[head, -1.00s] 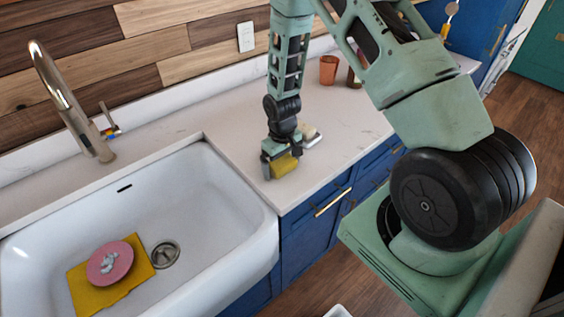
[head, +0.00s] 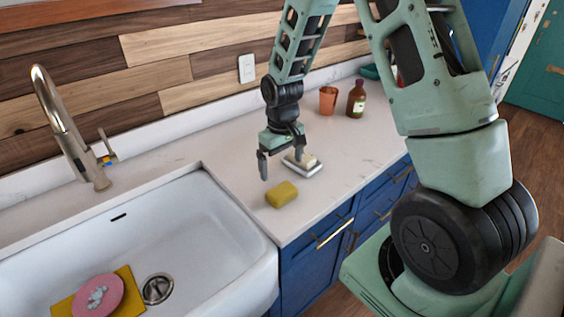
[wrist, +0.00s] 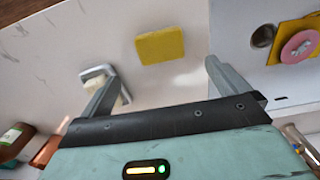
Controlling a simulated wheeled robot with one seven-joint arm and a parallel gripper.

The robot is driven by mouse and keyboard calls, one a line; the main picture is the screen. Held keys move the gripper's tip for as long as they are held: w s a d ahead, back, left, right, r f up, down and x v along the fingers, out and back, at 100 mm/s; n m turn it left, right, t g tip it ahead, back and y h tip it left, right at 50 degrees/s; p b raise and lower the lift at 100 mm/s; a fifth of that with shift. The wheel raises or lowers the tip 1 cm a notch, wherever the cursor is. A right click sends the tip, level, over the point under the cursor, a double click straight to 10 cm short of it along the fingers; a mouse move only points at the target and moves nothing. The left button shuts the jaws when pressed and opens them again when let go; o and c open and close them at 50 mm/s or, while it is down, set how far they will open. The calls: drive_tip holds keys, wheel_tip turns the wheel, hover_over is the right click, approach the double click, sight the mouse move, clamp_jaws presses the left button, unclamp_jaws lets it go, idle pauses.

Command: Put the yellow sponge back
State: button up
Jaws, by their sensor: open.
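The yellow sponge (head: 282,194) lies flat on the white counter, near its front edge and just right of the sink. It also shows in the wrist view (wrist: 160,46), ahead of the fingers and apart from them. My gripper (head: 282,167) is open and empty, above and a little behind the sponge. In the wrist view its two fingers (wrist: 158,88) stand wide apart. A small white-and-grey dish (head: 302,168) with a pale block in it sits behind and right of the sponge; one finger partly covers it in the wrist view (wrist: 97,73).
The white sink (head: 215,225) holds a pink plate (head: 97,297) on a yellow cloth (head: 66,306), beside the drain. An orange cup (head: 328,100) and a brown bottle (head: 356,99) stand at the back right. A tap (head: 62,120) rises behind the sink.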

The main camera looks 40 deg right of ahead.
drive_tip(key=s+a+r+n, duration=0.2)
drive_tip(key=s+a+r, duration=0.3)
drive_tip(key=a, duration=0.4)
drive_tip(key=s+a+r+n, duration=0.2)
drive_tip(key=s+a+r, duration=0.3)
drive_tip(key=a, duration=0.4)
drive_tip(key=s+a+r+n, duration=0.1)
drive_tip(key=s+a, duration=0.2)
drive_tip(key=s, duration=0.4)
drive_tip(key=s+a+r+n, duration=0.2)
drive_tip(key=s+a, duration=0.1)
drive_tip(key=s, duration=0.4)
drive_tip(key=shift+s+a+y, duration=0.15)
drive_tip(key=shift+a+y, duration=0.1)
drive_tip(key=shift+y, duration=0.05)
wheel_tip(320, 180, down, 5)
drive_tip(key=b, duration=0.5)
